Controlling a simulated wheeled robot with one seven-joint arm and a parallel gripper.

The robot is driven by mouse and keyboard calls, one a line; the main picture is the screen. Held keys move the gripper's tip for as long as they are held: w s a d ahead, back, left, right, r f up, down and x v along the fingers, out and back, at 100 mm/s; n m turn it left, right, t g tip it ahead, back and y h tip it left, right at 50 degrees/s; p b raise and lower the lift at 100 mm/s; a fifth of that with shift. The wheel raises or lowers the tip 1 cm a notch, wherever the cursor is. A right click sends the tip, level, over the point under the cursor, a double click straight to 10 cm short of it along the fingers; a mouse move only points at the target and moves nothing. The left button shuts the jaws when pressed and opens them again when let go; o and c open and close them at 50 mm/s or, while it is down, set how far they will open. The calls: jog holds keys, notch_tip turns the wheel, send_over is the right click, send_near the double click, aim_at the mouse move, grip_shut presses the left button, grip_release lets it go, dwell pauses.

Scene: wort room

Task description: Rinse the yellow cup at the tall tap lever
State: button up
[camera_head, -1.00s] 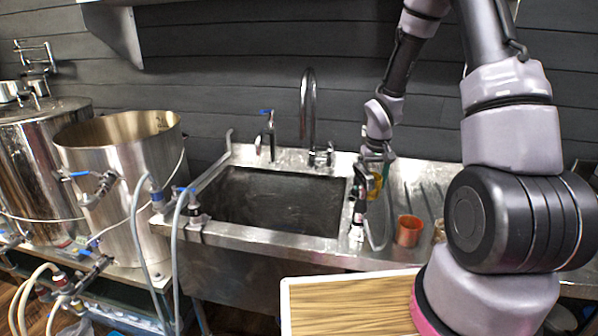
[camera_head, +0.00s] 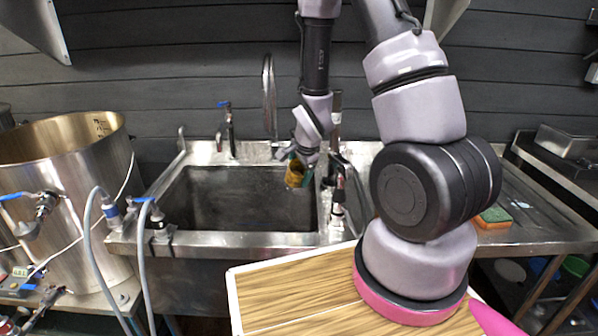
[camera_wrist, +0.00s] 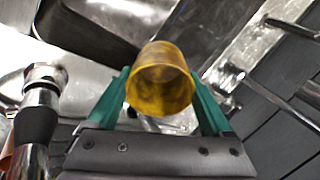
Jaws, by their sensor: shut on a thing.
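The yellow cup (camera_wrist: 160,92) is between the two green fingers of my gripper (camera_wrist: 163,100) in the wrist view, its open mouth facing the camera. In the head view the yellow cup (camera_head: 295,173) hangs from my gripper (camera_head: 300,170) above the right part of the sink basin (camera_head: 225,205). The tall curved tap (camera_head: 269,100) stands at the back of the sink, behind and left of the cup. A shorter tap with a blue lever (camera_head: 227,130) stands farther left. The tall tap's own lever is not clear; my arm is close in front of that area.
A black-handled fitting (camera_head: 338,200) stands at the sink's right edge, close to my gripper. Hoses and a big steel kettle (camera_head: 75,195) stand on the left. An orange and green sponge (camera_head: 493,217) lies on the right drainboard. The basin's left part is free.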

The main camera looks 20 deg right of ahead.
aim_at(293, 169)
jog(key=shift+w, duration=0.15)
jog(key=w+a+f, duration=0.1)
jog(key=w, duration=0.5)
jog(key=w+a+f, duration=0.1)
jog(key=w+a, duration=0.1)
jog(key=w, duration=0.5)
jog(key=shift+a+f, duration=0.2)
jog(key=shift+f, duration=0.2)
jog(key=shift+w, duration=0.1)
jog(key=shift+d, duration=0.1)
dwell(0.4)
jog(key=shift+w+d, duration=0.15)
jog(key=shift+d, duration=0.35)
jog(key=shift+s+d, duration=0.35)
jog(key=shift+s, duration=0.95)
jog(key=shift+s+d, duration=0.3)
jog(key=shift+s, duration=1)
jog(key=shift+s+d, duration=0.35)
jog(key=shift+s, duration=0.95)
jog(key=shift+r, duration=0.1)
